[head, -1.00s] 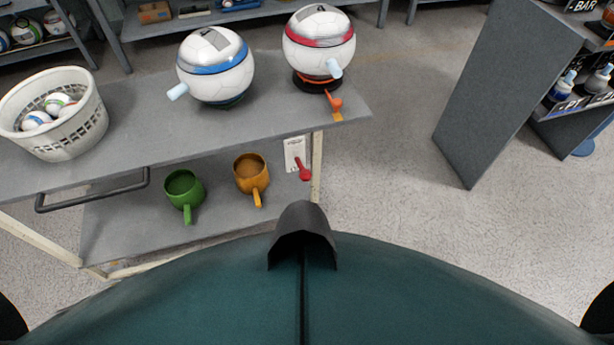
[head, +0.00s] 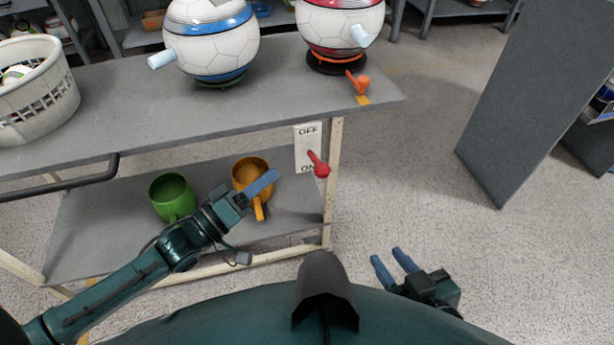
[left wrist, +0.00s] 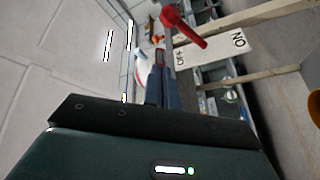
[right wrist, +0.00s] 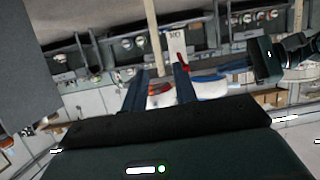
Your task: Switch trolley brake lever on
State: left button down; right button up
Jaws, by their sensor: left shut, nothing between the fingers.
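The red brake lever (head: 321,170) sticks out from a white OFF/ON plate (head: 307,134) at the right end of the trolley (head: 230,122). The lever (left wrist: 182,25) and plate (left wrist: 212,50) also show in the left wrist view. My left gripper (head: 273,176) is shut and empty, left of the lever and apart from it, in front of the orange mug. My right gripper (head: 387,252) is open and empty, below and right of the lever.
On the trolley top stand a blue-banded ball machine (head: 212,45), a red-banded one (head: 340,28) with an orange lever (head: 359,84), and a white basket (head: 38,95). A green mug (head: 174,196) and an orange mug (head: 252,172) sit on the lower shelf.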

aim_at(316, 162)
pick_arm(q)
jog(key=shift+w+a+f+g+h+b, duration=0.15)
jog(key=shift+w+a+f+h+b, duration=0.1)
jog(key=shift+w+a+h+b, duration=0.25)
jog(key=shift+w+a+f+g+h+b, duration=0.2)
jog(key=shift+w+a+h+b, duration=0.15)
jog(key=shift+w, duration=0.25)
pick_arm(e)
jog(key=shift+w+a+f, duration=0.15)
jog(key=shift+w+f, duration=0.15)
jog(key=shift+f, duration=0.25)
pick_arm(q)
jog(key=shift+d, duration=0.1)
